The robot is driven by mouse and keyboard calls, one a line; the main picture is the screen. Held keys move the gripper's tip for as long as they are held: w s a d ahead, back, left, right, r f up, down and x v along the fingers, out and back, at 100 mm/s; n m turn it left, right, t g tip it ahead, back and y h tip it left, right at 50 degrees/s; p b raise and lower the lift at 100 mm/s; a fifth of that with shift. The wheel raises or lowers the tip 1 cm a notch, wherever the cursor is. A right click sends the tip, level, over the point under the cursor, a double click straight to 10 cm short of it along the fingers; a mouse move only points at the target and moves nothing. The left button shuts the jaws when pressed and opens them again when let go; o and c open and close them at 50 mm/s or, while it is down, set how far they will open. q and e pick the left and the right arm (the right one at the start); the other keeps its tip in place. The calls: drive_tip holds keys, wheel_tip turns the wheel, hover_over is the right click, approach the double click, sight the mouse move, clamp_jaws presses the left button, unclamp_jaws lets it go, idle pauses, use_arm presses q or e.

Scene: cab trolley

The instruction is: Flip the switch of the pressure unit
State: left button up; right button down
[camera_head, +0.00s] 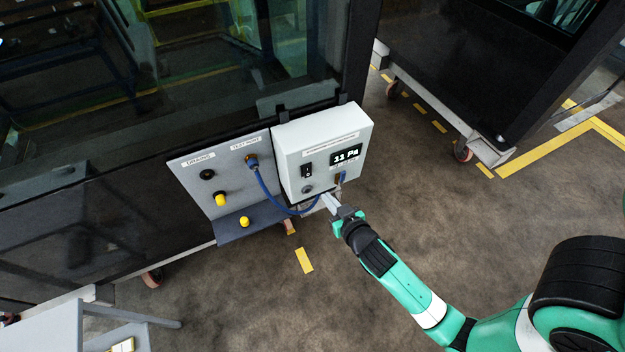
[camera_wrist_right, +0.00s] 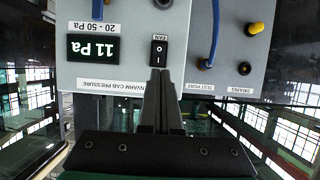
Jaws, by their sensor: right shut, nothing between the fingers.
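The pressure unit (camera_head: 325,133) is a white box hung on the dark cab's side. Its display (camera_head: 346,156) reads 11 Pa. The black rocker switch (camera_head: 307,170) is left of the display; in the right wrist view, which is upside down, the switch (camera_wrist_right: 158,53) is marked O and I and labelled FAN. My right gripper (camera_head: 328,202) is shut and empty in front of the unit's lower edge. In the wrist view its fingertips (camera_wrist_right: 159,74) line up with the switch; I cannot tell whether they touch it. My left gripper is out of view.
A blue hose (camera_head: 268,190) loops from the port below the unit, near my right gripper. A small shelf (camera_head: 236,229) juts out below.

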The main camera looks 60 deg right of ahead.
sight(308, 174)
drive_tip(key=b+x, duration=0.1)
drive_tip(key=x, duration=1.1)
drive_tip(key=shift+w+d+b, duration=0.15)
drive_tip(key=shift+b, duration=0.2)
drive_tip(key=shift+f, duration=0.1)
drive_tip(key=shift+w+d+b, duration=0.1)
drive_tip(key=shift+b, duration=1)
